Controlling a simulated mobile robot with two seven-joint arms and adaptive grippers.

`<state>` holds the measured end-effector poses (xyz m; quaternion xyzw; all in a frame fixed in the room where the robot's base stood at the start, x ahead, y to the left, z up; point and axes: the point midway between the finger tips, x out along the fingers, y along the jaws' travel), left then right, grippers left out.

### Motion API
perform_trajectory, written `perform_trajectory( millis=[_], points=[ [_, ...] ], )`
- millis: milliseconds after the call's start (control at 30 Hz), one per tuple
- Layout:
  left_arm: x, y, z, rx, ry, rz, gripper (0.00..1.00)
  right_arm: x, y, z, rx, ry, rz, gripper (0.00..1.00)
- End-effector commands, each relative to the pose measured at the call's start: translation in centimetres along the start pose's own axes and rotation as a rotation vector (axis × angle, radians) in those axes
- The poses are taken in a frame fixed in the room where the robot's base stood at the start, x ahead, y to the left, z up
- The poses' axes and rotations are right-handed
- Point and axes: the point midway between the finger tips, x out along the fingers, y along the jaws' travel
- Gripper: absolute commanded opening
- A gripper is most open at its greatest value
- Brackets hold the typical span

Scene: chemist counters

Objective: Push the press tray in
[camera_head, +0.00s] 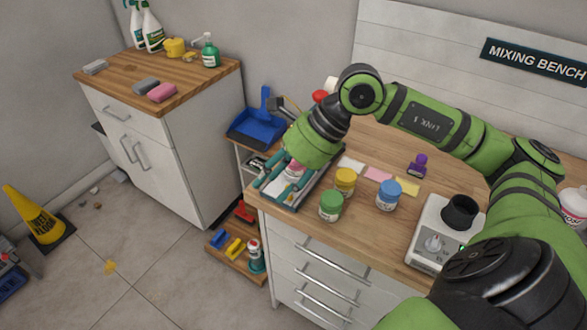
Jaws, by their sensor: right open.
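My right gripper (287,173) points down there, open. The wrist hides the back of the tray, and I cannot tell whether the fingers touch it. My left gripper is not in view.
A green-labelled jar (330,206), a yellow jar (345,181) and a blue jar (388,195) stand just right of the tray. Coloured notes (378,174), a purple stamp-like item (417,165) and a white device (430,235) are farther right. A blue dustpan (257,125) is behind left.

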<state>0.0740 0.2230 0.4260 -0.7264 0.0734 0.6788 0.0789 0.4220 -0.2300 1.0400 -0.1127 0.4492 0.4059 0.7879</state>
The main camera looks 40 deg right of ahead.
Motion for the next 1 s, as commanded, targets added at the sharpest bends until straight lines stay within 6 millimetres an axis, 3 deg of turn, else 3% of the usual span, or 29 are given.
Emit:
perform_trajectory(
  millis=[100,233,700,1000],
  points=[
    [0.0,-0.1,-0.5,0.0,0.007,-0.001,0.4,-2.6,-2.9,-2.6,-0.027,0.15,-0.139,0.45],
    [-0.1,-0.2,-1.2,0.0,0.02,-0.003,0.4,-3.6,-4.1,-3.9,-0.029,0.219,-0.194,0.45],
    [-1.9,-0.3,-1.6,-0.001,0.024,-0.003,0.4,2.1,-5.2,-5.2,-0.027,0.223,-0.193,0.45],
    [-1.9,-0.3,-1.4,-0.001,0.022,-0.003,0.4,2.9,-5.4,-5.4,-0.029,0.221,-0.196,0.45]
  ],
)
